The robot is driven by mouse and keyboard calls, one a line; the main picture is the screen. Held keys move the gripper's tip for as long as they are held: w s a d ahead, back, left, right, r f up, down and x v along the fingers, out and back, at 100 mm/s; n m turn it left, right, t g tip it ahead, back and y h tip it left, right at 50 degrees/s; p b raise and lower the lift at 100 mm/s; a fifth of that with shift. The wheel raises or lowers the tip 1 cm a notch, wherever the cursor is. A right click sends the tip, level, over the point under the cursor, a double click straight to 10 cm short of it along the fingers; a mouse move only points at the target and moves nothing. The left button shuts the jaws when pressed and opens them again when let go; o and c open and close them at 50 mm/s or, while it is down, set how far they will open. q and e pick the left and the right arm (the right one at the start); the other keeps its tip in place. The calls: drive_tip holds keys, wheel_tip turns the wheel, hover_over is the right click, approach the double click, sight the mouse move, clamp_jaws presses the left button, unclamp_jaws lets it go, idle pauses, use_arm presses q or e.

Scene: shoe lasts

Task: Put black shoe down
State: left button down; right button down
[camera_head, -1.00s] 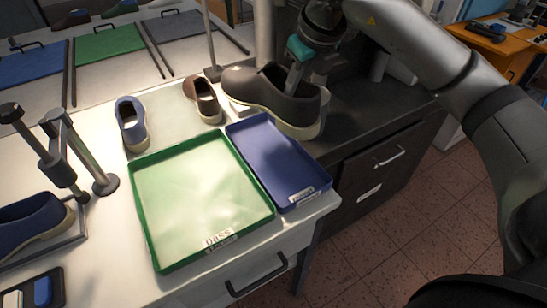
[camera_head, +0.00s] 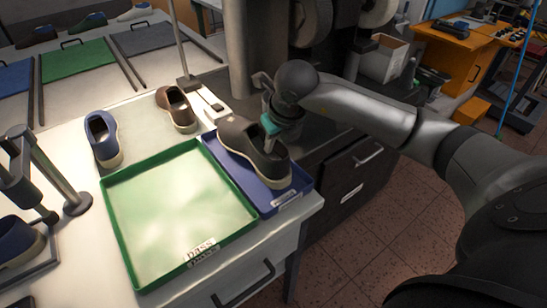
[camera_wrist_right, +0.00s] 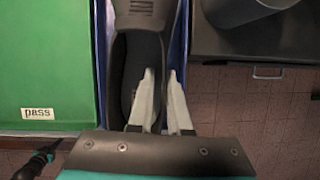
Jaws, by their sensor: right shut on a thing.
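The black shoe (camera_head: 239,136), dark with a pale sole, is in or just above the blue tray (camera_head: 268,207), lengthwise along it. I cannot tell whether the sole touches the tray floor. My right gripper (camera_head: 270,143) is shut on the shoe's side near its opening. In the right wrist view my two pale fingers (camera_wrist_right: 162,78) pinch the wall of the black shoe (camera_wrist_right: 122,70), and strips of the blue tray (camera_wrist_right: 101,50) show on both sides. The tray floor is mostly hidden under the shoe. My left gripper is not in view.
The empty green tray (camera_head: 180,215) labelled "pass" is directly left of the blue tray. A blue shoe (camera_head: 103,140) and a brown shoe (camera_head: 176,108) stand behind it. A metal post (camera_head: 60,175) stands at left. The table's front edge is close.

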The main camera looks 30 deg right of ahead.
sight(274, 155)
wheel_tip(274, 155, down, 4)
drive_tip(key=shift+f+b, duration=0.2)
drive_tip(key=shift+b, duration=0.1)
drive_tip(key=c, duration=0.9)
unclamp_jaws()
drive_tip(key=shift+o, duration=0.2)
drive_tip(key=p+v, duration=0.1)
drive_tip(key=v, duration=1.1)
drive_tip(key=shift+a, duration=0.1)
